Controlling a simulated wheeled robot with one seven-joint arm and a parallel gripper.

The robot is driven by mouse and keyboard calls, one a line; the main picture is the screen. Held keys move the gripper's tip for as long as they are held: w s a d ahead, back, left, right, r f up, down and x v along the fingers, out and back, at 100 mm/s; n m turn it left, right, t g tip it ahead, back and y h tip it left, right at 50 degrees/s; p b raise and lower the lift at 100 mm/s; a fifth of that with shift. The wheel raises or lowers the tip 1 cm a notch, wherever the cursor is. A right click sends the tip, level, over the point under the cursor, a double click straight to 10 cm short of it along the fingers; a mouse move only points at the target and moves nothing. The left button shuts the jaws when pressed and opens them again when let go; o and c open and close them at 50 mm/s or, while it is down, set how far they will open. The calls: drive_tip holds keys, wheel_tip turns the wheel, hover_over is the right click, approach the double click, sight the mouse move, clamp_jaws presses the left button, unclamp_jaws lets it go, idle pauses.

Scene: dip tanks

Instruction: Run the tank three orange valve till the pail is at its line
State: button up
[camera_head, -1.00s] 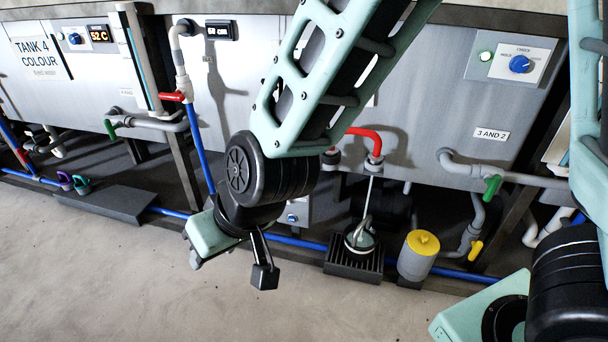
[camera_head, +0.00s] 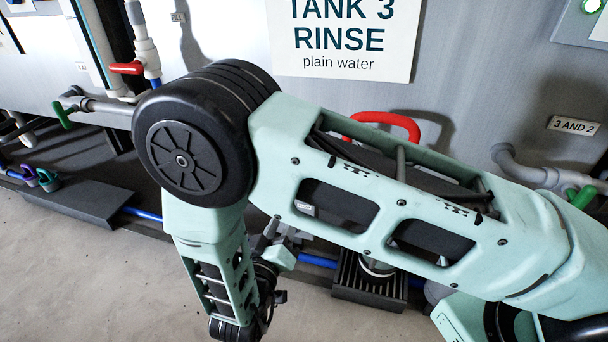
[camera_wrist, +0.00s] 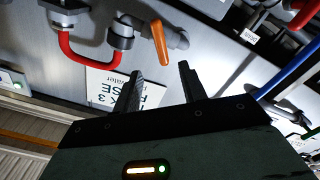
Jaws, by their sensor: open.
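The orange valve handle (camera_wrist: 160,42) shows in the wrist view on a grey pipe, just beyond my fingertips. My gripper (camera_wrist: 160,71) is open, with its two fingers apart and nothing between them. The handle is not seen touching either finger. A red curved pipe (camera_wrist: 84,58) is left of the handle, and it also shows in the head view (camera_head: 390,119). The pail (camera_head: 378,268) stands on a black grate (camera_head: 368,292) in the head view, mostly hidden by my arm. Its line and water level cannot be seen.
The tank 3 rinse sign (camera_head: 340,40) is on the metal wall. A red-handled valve (camera_head: 126,68) and a green-handled valve (camera_head: 62,114) are at the left, another green handle (camera_head: 582,196) at the right. A dark platform (camera_head: 80,203) lies low left. The floor (camera_head: 90,280) in front is clear.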

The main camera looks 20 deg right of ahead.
drive_tip(key=b+x, duration=0.4)
drive_tip(key=x, duration=1.2)
drive_tip(key=shift+w+d+b, duration=0.2)
drive_tip(key=shift+w+b, duration=0.05)
drive_tip(key=shift+b, duration=0.15)
clamp_jaws()
